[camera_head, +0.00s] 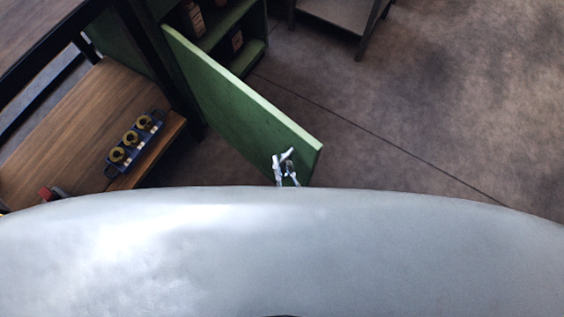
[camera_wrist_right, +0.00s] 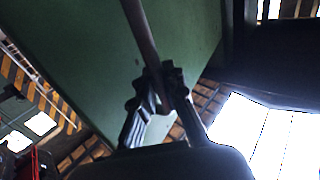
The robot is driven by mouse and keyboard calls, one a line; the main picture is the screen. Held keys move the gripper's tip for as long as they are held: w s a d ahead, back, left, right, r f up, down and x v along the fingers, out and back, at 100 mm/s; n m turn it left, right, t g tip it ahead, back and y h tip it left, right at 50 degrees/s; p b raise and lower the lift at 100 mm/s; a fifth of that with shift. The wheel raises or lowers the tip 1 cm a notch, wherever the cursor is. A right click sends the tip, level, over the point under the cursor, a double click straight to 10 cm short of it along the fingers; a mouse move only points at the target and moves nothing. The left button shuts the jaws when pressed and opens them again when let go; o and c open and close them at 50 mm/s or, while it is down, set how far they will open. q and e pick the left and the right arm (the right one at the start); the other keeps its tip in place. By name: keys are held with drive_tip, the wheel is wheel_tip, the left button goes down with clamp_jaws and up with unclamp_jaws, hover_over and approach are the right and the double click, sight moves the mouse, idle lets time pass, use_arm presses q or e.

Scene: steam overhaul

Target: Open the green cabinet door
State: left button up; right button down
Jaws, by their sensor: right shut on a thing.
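The green cabinet door (camera_head: 235,105) stands swung well out from the green cabinet (camera_head: 240,58), whose shelves show behind it in the head view. My right gripper (camera_head: 286,160) is at the door's outer end, near its lower edge. In the right wrist view the gripper (camera_wrist_right: 158,85) is shut on a long bar-shaped handle (camera_wrist_right: 140,32) that runs along the green door face (camera_wrist_right: 80,35). My left gripper is not in view. My own pale body hides the lower part of the head view.
A wooden bench (camera_head: 60,130) at the left holds a dark blue block with brass round parts (camera_head: 133,140) and a small red thing (camera_head: 48,193). A dark table (camera_head: 340,12) stands at the top. The brown floor (camera_head: 430,100) right of the door is clear.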

drive_tip(key=shift+s+d+f, duration=0.2)
drive_tip(key=shift+d+f, duration=0.05)
drive_tip(key=shift+f, duration=0.05)
drive_tip(key=c, duration=1.4)
unclamp_jaws()
drive_tip(key=shift+r, duration=0.15)
drive_tip(key=shift+w+a, duration=0.1)
drive_tip(key=v, duration=1.2)
